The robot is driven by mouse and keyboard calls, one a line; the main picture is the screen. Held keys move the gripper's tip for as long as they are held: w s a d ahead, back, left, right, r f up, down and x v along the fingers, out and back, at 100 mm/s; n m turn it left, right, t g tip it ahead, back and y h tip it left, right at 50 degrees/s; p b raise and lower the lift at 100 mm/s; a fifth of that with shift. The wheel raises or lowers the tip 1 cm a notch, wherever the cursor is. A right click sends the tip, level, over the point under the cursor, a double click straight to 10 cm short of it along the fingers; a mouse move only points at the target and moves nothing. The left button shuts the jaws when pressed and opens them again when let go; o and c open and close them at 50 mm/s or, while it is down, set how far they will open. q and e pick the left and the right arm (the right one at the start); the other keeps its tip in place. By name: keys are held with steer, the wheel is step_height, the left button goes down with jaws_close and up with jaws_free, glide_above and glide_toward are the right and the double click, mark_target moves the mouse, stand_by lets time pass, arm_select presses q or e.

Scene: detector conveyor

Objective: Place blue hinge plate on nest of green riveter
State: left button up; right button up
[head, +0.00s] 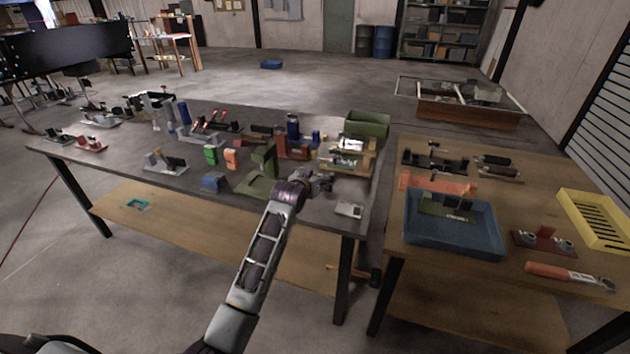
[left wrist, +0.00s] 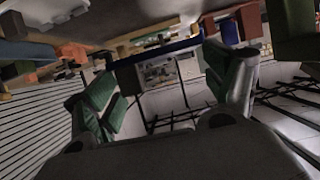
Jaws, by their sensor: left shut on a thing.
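My left gripper (head: 324,183) is above the front right part of the grey table, just right of the green riveter. In the left wrist view its two green-padded fingers (left wrist: 168,82) are apart, with a dark blue plate (left wrist: 155,53) spanning between their tips; it appears to be the blue hinge plate, held. In the head view the plate cannot be made out clearly at the gripper. The green riveter (head: 264,158) stands upright on the table, its base partly hidden behind my left arm. Its nest cannot be made out clearly. My right gripper is not in view.
A blue block (head: 213,182), a green block (head: 210,154) and an orange block (head: 232,158) stand left of the riveter. A green bin (head: 367,124) is behind the gripper. A small light device (head: 349,209) lies to the right. A blue tray (head: 452,243) is on the wooden table.

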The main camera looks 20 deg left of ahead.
arm_select(q)
steer(key=shift+s, duration=0.1)
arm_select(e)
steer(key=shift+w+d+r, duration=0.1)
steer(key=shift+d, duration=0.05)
arm_select(q)
steer(key=s+r+p, duration=0.3)
steer(key=s+p, duration=1.2)
steer(key=s, duration=0.9)
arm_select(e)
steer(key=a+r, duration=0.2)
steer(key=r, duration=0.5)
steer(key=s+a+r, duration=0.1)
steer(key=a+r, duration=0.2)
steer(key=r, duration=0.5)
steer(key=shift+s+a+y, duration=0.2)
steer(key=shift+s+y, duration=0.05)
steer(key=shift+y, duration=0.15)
arm_select(q)
steer(key=shift+r, duration=0.1)
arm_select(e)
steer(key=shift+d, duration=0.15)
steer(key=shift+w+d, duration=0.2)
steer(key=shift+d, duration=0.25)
